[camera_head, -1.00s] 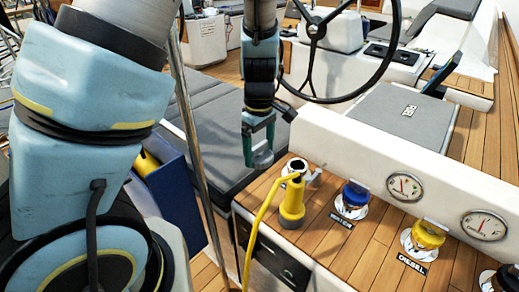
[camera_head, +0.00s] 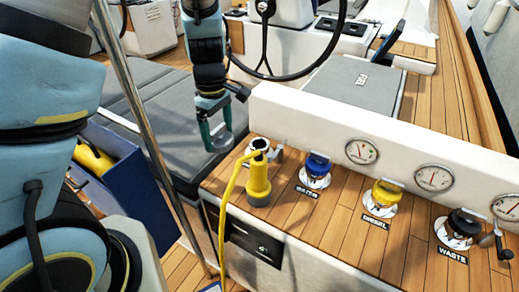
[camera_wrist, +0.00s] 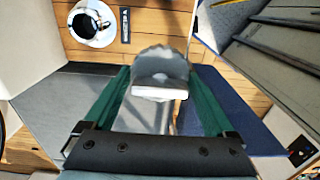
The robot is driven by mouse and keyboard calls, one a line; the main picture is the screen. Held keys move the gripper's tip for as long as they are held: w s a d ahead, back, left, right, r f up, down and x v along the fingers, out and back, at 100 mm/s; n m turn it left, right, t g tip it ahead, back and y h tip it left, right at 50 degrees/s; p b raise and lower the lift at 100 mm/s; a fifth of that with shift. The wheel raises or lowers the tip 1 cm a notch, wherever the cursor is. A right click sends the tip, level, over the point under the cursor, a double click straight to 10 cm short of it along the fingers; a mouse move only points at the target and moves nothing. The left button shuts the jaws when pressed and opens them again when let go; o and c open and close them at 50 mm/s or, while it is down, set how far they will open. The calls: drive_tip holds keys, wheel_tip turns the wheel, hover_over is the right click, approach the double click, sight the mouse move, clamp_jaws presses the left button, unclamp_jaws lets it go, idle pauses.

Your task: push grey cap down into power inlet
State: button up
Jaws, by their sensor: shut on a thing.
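My gripper (camera_head: 217,140) points down, its teal fingers shut on a grey cap (camera_head: 222,142). It holds the cap in the air, left of the power inlet and apart from it. In the wrist view, the cap (camera_wrist: 160,75) is a round grey piece with a pale front edge between the fingertips. The power inlet (camera_head: 264,151) has a white flange and dark mouth, partly hidden by a yellow plug. In the wrist view, the open inlet (camera_wrist: 90,27) lies at the upper left, beyond the cap.
The yellow plug (camera_head: 258,180), with its cable, stands close in front of the inlet. Blue (camera_head: 317,164), yellow (camera_head: 385,192) and black (camera_head: 463,223) deck caps line the wooden ledge to the right. A white wall (camera_head: 300,118) rises behind. A steel rail (camera_head: 150,130) stands left.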

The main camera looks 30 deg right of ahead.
drive_tip(key=shift+d, duration=0.1)
drive_tip(key=w+d+f+p, duration=0.2)
drive_tip(key=w+d+p, duration=0.2)
drive_tip(key=d, duration=1)
drive_tip(key=shift+d+f+b, duration=0.2)
drive_tip(key=shift+f+b, duration=1.85)
drive_tip(key=shift+f, duration=1.25)
drive_tip(key=shift+f, duration=0.6)
drive_tip(key=o, duration=1.2)
drive_tip(key=shift+o, duration=0.2)
drive_tip(key=shift+r, duration=0.1)
